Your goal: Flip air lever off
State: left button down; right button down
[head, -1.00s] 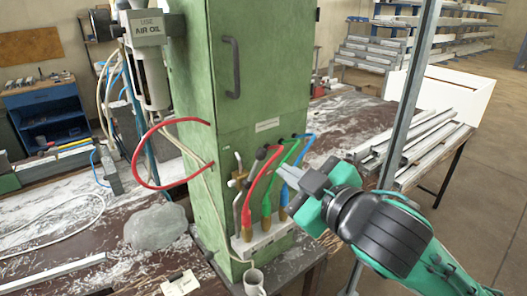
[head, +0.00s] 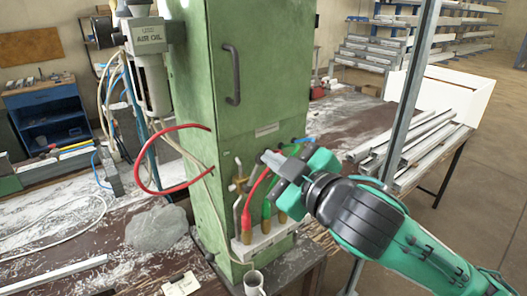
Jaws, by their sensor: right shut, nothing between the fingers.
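The green cabinet (head: 265,90) stands upright on the bench. Low on its front is a small brass valve (head: 238,185) with a thin grey lever-like piece (head: 238,164) pointing up; its exact setting is too small to tell. My right gripper (head: 270,158) is shut and empty, just right of this valve and in front of the cabinet. Its fingers appear apart from the valve and cover the upper ends of the hoses. My left gripper is not in view.
A red hose (head: 254,195) and a green hose run down to brass fittings on a pale block (head: 262,240), close below my right gripper. A mug (head: 254,284) and a grey stone (head: 157,228) stand nearby. A metal post (head: 402,105) rises at right.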

aim_at(254, 174)
jog(key=w+a+f+p, duration=0.2)
jog(key=w+f+p, duration=0.1)
jog(key=w, duration=0.4)
jog(key=shift+w+f+p, duration=0.2)
jog(key=shift+f+p, duration=0.15)
jog(key=shift+p, duration=0.1)
